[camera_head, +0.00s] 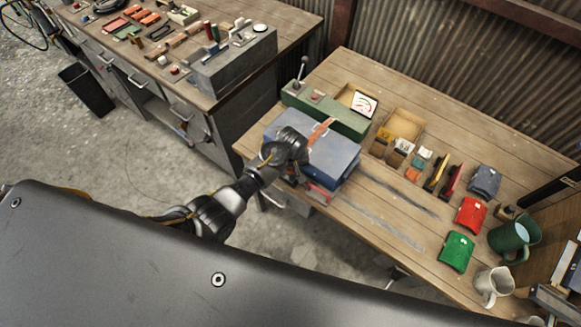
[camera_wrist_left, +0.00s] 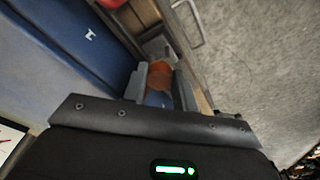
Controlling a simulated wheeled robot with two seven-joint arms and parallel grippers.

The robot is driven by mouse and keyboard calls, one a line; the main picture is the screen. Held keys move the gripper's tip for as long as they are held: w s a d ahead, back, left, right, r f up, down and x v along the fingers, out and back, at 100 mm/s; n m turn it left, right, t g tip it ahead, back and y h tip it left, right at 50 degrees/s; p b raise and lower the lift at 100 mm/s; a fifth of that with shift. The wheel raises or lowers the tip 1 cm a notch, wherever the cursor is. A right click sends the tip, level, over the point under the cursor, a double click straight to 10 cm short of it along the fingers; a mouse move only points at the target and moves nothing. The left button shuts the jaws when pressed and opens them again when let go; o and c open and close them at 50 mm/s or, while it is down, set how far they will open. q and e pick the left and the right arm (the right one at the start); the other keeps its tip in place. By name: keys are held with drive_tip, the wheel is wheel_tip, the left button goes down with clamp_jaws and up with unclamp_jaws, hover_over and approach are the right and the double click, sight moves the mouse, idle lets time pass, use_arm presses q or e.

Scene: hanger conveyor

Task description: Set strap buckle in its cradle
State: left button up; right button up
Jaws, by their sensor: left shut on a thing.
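A blue case (camera_head: 335,158) sits at the left end of the wooden bench, with an orange-brown strap (camera_head: 321,131) across its lid. My left gripper (camera_head: 291,179) is low at the case's near left side, and my wrist covers part of the case and strap. In the left wrist view, my left gripper (camera_wrist_left: 165,92) is shut on an orange-brown piece (camera_wrist_left: 160,74), which looks like the strap's buckle end. The blue case (camera_wrist_left: 85,40) is beside it. I cannot make out the cradle. My right gripper is not in view.
A green instrument box (camera_head: 325,112) stands behind the case. Wooden trays (camera_head: 405,124), folded red (camera_head: 470,215) and green (camera_head: 457,251) cloths, and mugs (camera_head: 494,284) are to the right.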

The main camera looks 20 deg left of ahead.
use_arm(q)
drive_tip(key=shift+f, duration=0.15)
drive_tip(key=shift+f+b, duration=0.65)
drive_tip(key=shift+f, duration=0.25)
drive_tip(key=o, duration=1.1)
drive_tip(key=r, duration=0.3)
drive_tip(key=s+r+b, duration=0.1)
drive_tip(key=r, duration=0.6)
drive_tip(key=shift+s+d+r, duration=0.25)
drive_tip(key=shift+d+r, duration=0.05)
drive_tip(key=shift+r, duration=0.05)
